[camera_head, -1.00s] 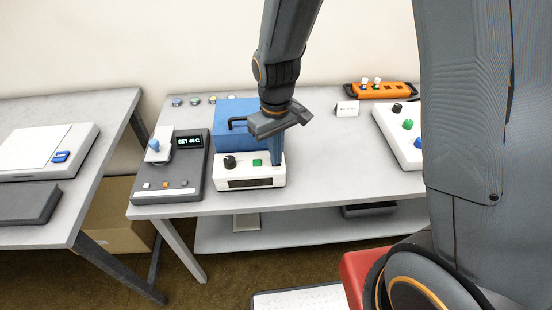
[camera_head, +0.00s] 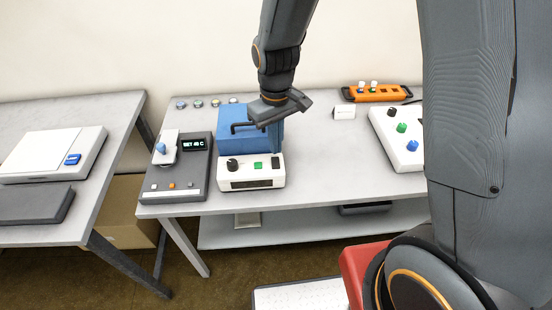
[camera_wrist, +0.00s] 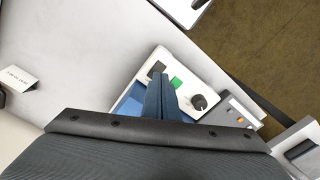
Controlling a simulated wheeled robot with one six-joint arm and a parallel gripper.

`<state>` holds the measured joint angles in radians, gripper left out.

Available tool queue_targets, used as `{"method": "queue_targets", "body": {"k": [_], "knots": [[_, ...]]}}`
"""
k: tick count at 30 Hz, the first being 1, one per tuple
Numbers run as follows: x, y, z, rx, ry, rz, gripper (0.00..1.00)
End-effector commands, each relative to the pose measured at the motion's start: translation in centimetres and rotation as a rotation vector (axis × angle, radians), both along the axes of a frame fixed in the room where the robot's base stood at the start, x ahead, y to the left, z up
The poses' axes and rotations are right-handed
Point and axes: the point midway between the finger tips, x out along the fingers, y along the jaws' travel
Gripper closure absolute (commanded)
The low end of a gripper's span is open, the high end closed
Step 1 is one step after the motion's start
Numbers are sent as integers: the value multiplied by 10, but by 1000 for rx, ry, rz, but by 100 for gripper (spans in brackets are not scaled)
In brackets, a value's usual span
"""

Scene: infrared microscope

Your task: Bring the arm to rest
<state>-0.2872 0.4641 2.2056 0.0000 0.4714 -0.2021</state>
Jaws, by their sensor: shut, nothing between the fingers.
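My gripper (camera_head: 275,136) hangs over the front right of a blue-topped white device (camera_head: 238,112) on the table. Its fingers are together with nothing between them. In the wrist view the blue-grey fingers (camera_wrist: 163,92) point at the white control panel (camera_wrist: 172,68) of that device. A green button (camera_wrist: 176,83) and a black knob (camera_wrist: 199,102) show beside them. I cannot tell whether the fingertips touch the device. My arm (camera_head: 282,50) comes down from the top of the head view.
A grey heater box (camera_head: 178,172) reading "SET 46 C" stands left of the device. At right are a white box with coloured knobs (camera_head: 402,135), an orange power strip (camera_head: 377,93) and a small label card (camera_head: 344,112). Bare table (camera_head: 335,160) lies between.

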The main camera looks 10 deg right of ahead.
Motion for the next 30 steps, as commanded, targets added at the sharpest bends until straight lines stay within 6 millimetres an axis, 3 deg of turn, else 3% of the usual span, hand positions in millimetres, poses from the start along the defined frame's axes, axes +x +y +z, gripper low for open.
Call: {"method": "queue_targets", "body": {"k": [4,20,23,30], "knots": [[0,0,11,0,0,0,100],[0,-2,11,0,-1,-6,100],[-3,-14,12,4,-12,-45,100],[-32,-78,19,20,-69,-269,100]]}}
